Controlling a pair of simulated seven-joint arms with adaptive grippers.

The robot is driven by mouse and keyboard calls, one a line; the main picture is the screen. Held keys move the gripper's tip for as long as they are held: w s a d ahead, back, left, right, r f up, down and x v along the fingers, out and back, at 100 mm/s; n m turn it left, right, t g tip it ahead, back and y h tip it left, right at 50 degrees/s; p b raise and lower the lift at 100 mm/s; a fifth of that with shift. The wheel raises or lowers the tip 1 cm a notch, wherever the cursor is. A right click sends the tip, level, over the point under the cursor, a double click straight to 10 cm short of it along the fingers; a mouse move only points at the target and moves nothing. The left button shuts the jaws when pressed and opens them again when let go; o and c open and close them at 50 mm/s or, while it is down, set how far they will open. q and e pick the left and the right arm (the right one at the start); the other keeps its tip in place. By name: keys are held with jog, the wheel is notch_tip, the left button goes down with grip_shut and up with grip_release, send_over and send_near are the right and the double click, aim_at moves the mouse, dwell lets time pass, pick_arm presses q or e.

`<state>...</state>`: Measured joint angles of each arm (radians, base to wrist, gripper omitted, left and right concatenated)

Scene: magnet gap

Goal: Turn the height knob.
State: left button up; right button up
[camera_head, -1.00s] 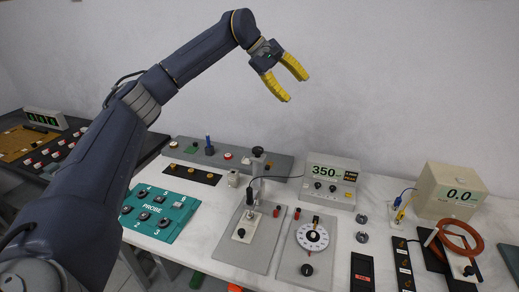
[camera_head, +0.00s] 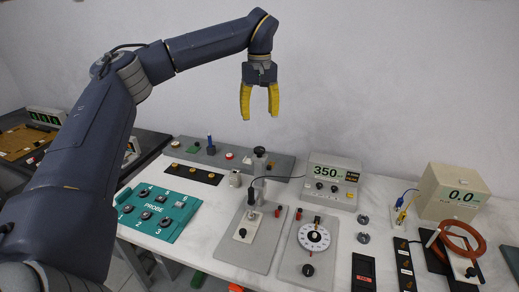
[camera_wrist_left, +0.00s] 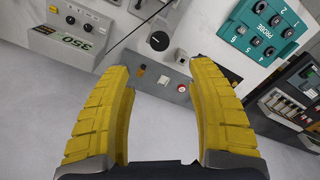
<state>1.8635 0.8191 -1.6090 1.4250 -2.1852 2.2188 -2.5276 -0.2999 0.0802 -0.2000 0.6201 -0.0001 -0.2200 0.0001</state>
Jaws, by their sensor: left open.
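My left gripper (camera_head: 259,116) is open and empty, its yellow fingers pointing down, in the air above the back of the bench. A black round knob (camera_head: 259,151) tops a short post on the grey panel at the back; I cannot tell for sure that it is the height knob. In the left wrist view this black knob (camera_wrist_left: 160,41) shows beyond and between the open fingertips (camera_wrist_left: 159,68), apart from them. My right gripper is not in view.
A grey back panel (camera_head: 225,158) carries a blue post (camera_head: 210,146) and small buttons. The teal PROBE box (camera_head: 158,212) is in front left. A meter reading 350 (camera_head: 333,178) stands to the right, beside a dial plate (camera_head: 313,237). The air around the gripper is free.

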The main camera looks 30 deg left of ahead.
aim_at(259, 149)
pick_arm(q)
notch_tip(259, 149, down, 14)
jog(key=shift+r, duration=0.2)
dwell(0.4)
grip_shut()
dwell(0.5)
